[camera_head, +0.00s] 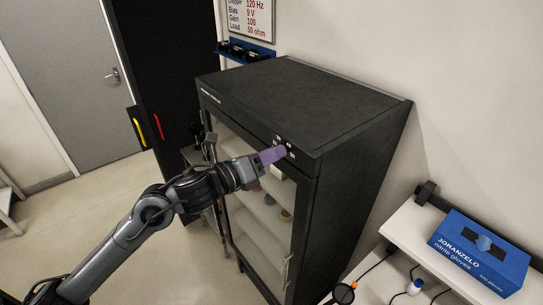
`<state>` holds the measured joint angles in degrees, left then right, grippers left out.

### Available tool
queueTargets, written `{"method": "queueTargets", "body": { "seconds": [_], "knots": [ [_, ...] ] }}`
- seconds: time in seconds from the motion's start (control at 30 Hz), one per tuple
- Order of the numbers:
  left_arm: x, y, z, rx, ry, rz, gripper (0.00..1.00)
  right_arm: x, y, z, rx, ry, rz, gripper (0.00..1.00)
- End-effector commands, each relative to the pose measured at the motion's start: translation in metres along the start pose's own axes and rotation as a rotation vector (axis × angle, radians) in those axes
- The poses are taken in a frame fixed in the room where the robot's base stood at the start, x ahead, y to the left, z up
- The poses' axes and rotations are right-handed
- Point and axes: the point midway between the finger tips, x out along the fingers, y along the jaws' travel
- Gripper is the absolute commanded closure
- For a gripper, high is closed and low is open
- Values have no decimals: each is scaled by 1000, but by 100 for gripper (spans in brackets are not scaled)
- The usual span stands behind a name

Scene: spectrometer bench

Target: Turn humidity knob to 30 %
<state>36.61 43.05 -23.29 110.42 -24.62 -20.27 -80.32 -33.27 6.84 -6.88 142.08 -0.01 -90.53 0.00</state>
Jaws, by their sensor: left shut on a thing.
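A tall black cabinet (300,100) with a glass front stands in the middle of the head view. The humidity knob is at the upper right of its front, with small white scale marks (290,149) around it. My left gripper (272,155), with purple fingertips, reaches it from the left and is shut at the knob. The fingers hide the knob, so I cannot read its setting. My right gripper is not in view.
A white bench at the lower right holds a blue nitrile gloves box (480,252) and a small white bottle (415,286). Behind the glass are shelves with a few small items. A grey door (75,80) and open floor lie to the left.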

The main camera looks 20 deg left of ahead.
Motion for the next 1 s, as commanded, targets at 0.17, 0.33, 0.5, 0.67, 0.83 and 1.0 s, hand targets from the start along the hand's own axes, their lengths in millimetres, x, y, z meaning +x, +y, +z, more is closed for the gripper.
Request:
{"method": "queueTargets", "body": {
  "seconds": [0.17,0.33,0.5,0.67,0.83,1.0],
  "knots": [
    [0,0,0,-170,-1,-1,100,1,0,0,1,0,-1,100],
    [0,0,1,-324,-1,-1,100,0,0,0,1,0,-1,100],
    [0,0,1,-457,-1,-1,100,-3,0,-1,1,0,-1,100],
    [0,0,1,-552,-1,-1,100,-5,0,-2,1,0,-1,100],
    [0,0,1,-618,-1,-1,100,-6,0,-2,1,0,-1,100],
    [0,0,1,-651,-1,-1,100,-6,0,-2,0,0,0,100]
  ]
}}
